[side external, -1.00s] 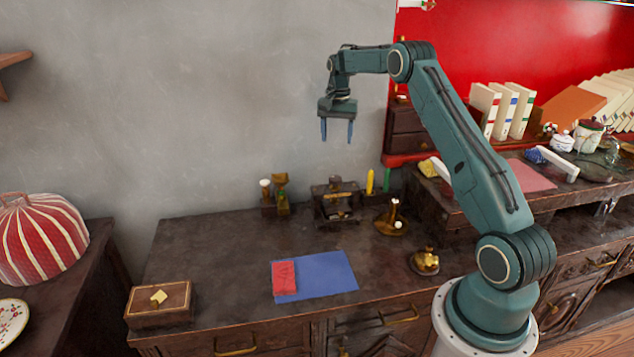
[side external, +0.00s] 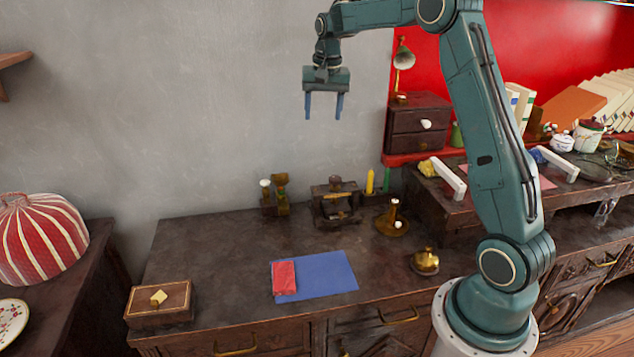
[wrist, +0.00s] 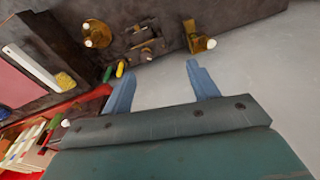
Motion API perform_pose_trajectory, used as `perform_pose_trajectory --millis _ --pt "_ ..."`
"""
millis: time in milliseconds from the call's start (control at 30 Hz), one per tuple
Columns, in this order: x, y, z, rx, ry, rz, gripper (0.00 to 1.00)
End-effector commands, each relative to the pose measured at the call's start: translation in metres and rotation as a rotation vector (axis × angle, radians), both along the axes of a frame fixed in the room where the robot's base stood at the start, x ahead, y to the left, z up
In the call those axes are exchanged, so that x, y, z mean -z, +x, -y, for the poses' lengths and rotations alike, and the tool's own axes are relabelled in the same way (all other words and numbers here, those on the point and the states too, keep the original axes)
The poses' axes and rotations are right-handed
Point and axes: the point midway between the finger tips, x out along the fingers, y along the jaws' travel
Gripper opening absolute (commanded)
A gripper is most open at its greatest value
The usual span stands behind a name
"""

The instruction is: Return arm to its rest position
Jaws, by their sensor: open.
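My gripper (side external: 324,106) hangs in the air high above the dark wooden desk (side external: 215,245), in front of the grey wall. Its two blue fingers point down and stand apart, with nothing between them. In the wrist view the gripper (wrist: 160,80) is also open and empty, with the grey wall and the desk objects beyond it. The upper arm stands nearly upright over its base at the right of the desk.
A blue mat (side external: 325,275) with a red cloth-like item (side external: 284,278) lies on the desk. A wooden box (side external: 160,302), a brass bell (side external: 425,261) and a dark stand (side external: 336,202) are there too. A small drawer cabinet (side external: 418,128) stands behind the arm. The air around the gripper is clear.

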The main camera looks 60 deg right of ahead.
Motion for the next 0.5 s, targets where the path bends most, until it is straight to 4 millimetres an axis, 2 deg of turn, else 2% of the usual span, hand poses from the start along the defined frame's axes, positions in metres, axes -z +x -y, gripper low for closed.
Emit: perform_pose_trajectory --millis 33,200,500 --pt "-0.011 -0.005 -0.013 -0.029 -0.008 0.012 0.59" --pt "-0.036 -0.026 -0.049 -0.123 -0.030 0.043 0.59" --pt "-0.069 -0.073 -0.108 -0.289 -0.070 0.101 0.59"
